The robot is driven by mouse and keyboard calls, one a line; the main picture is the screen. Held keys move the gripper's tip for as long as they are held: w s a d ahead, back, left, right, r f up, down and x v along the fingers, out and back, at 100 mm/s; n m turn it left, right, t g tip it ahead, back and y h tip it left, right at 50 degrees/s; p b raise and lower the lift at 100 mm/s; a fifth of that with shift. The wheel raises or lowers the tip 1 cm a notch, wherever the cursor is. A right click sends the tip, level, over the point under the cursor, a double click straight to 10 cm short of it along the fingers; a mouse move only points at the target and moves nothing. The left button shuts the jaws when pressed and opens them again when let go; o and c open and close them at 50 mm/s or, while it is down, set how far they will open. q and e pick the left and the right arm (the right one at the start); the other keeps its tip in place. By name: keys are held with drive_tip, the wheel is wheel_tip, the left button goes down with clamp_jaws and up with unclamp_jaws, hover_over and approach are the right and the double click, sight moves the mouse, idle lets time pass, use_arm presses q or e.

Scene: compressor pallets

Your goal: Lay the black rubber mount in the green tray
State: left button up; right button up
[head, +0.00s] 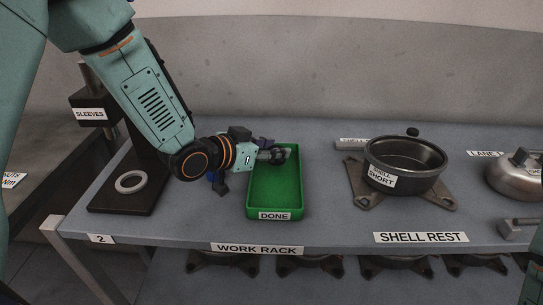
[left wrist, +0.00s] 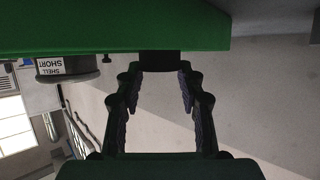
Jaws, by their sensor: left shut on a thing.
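The green tray (head: 273,205), labelled DONE, stands on the work rack in the middle of the head view. My left gripper (head: 270,154) reaches in from the left over the far part of the tray. It is shut on the black rubber mount (head: 280,157), which shows small and dark at the fingertips. In the left wrist view the mount (left wrist: 160,62) is a dark block between the fingertips of my left gripper (left wrist: 160,80), and the green tray (left wrist: 100,28) fills the top. I cannot tell whether the mount touches the tray. My right gripper is out of view.
A dark pot-like shell (head: 405,160) labelled SHELL SHORT sits on a footed base right of the tray. A metal dome (head: 515,178) stands at the far right. A pale ring (head: 130,182) lies on a dark stand at left. The near part of the tray is empty.

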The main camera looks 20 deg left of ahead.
use_arm(q)
drive_tip(key=shift+d+f, duration=0.15)
drive_tip(key=shift+f, duration=0.65)
drive_tip(key=shift+w+f, duration=0.15)
drive_tip(key=shift+w, duration=0.15)
drive_tip(key=shift+s+a, duration=0.15)
drive_tip(key=shift+a, duration=0.05)
drive_tip(key=shift+s+d+f, duration=0.1)
drive_tip(key=shift+s+f, duration=0.05)
drive_tip(key=shift+f+b, duration=0.1)
drive_tip(key=shift+b, duration=0.25)
